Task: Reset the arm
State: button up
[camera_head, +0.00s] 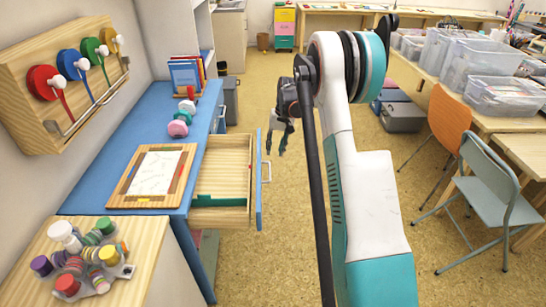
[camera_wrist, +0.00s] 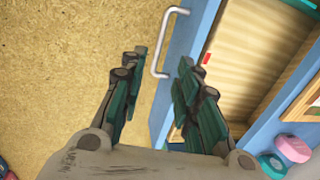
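My arm (camera_head: 365,200) rises in the middle of the head view, its white and teal links bent so that the forearm points away. My gripper (camera_head: 280,140) hangs over the floor side of the open drawer, to the right of its front. In the wrist view my gripper (camera_wrist: 158,75) shows its dark green fingers spread apart with nothing held between them. The drawer's white handle (camera_wrist: 163,70) appears between the fingers in that view, and I see no grip on it. The drawer (camera_head: 222,165) is pulled out from the blue desk (camera_head: 150,110).
A wood-framed board (camera_head: 128,190) lies on the desk. Chairs (camera_head: 490,180) stand at the right. The floor (camera_head: 280,240) beside the drawer is clear.

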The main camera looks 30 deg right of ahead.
jog(key=shift+v, duration=0.75)
jog(key=shift+a, duration=0.1)
